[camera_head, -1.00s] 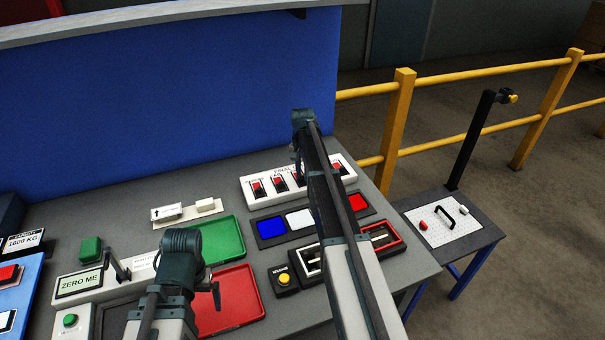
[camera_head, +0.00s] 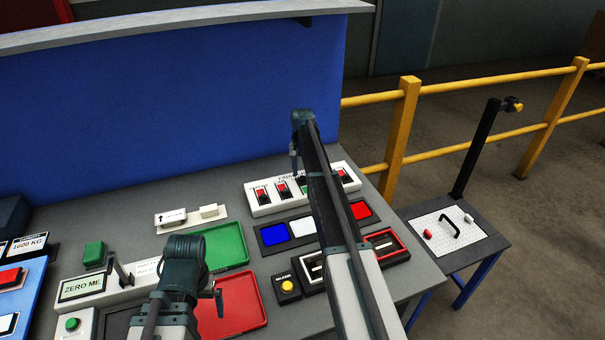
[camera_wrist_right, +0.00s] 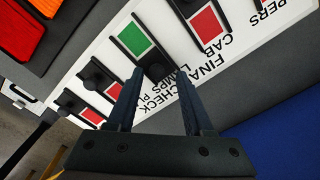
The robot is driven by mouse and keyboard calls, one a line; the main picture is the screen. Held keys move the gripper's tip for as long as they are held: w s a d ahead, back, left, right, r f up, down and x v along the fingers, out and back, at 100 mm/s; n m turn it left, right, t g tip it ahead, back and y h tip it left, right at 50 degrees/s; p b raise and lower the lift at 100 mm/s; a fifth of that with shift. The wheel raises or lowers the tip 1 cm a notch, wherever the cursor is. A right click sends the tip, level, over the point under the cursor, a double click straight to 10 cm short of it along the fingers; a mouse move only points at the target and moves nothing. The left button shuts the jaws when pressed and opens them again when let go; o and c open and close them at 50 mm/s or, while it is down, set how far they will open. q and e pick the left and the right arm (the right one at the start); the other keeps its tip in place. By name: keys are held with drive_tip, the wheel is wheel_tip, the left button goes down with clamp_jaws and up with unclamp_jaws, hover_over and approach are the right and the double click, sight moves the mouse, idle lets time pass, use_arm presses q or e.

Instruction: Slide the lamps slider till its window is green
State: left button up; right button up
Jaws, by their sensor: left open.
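The white final check panel (camera_head: 262,207) holds a row of sliders with small windows. In the right wrist view its print is upside down, and the lamps slider (camera_wrist_right: 141,40) shows a green window with its dark knob below. My right gripper (camera_wrist_right: 159,74) is open, with the knob between its fingertips; a gap shows around the knob. In the head view this gripper (camera_head: 295,168) is over the panel, and my arm hides part of the row. The other visible slider windows are red. My left gripper (camera_head: 217,292) is open and empty near the red tray.
In front of the panel is a dark strip with blue (camera_head: 274,235), white and red squares. A green tray (camera_head: 226,244) and a red tray (camera_head: 240,305) lie to the left. A yellow button box (camera_head: 287,288) stands nearer. A blue board (camera_head: 170,110) rises behind.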

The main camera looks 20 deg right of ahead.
use_arm(q)
drive_tip(key=shift+r, duration=0.2)
use_arm(e)
drive_tip(key=shift+s+r, duration=0.1)
drive_tip(key=shift+r, duration=0.05)
use_arm(q)
wheel_tip(320, 180, up, 14)
drive_tip(key=p, duration=1.4)
drive_tip(key=shift+f, duration=0.25)
use_arm(e)
wheel_tip(320, 180, up, 14)
drive_tip(key=shift+f, duration=0.2)
